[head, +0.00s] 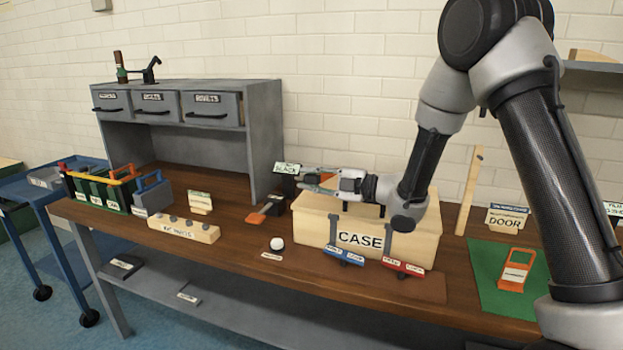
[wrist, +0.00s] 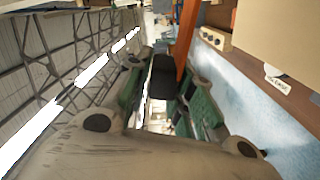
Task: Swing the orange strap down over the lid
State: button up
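The pale wooden case (head: 310,225), labelled CASE, sits on the bench with its lid (head: 318,204) down. Grey straps run down its front. An orange piece with a dark block at one end, which looks like the orange strap (head: 257,217), lies low at the case's left. In the wrist view an orange strip (wrist: 187,40) runs away beyond the fingers beside a dark block (wrist: 163,76). My gripper (head: 305,182) is above the case's left end, pointing left. Its green-padded fingers (wrist: 165,95) look apart. I cannot tell whether the dark block touches them.
Blue (head: 345,255) and red (head: 403,268) labelled pieces lie before the case. A white ball (head: 277,243) and a wooden block with holes (head: 184,229) lie to the left. The drawer cabinet (head: 170,107) stands behind.

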jog(key=o, duration=0.3)
jog(key=shift+o, duration=0.2)
jog(key=v, duration=1.2)
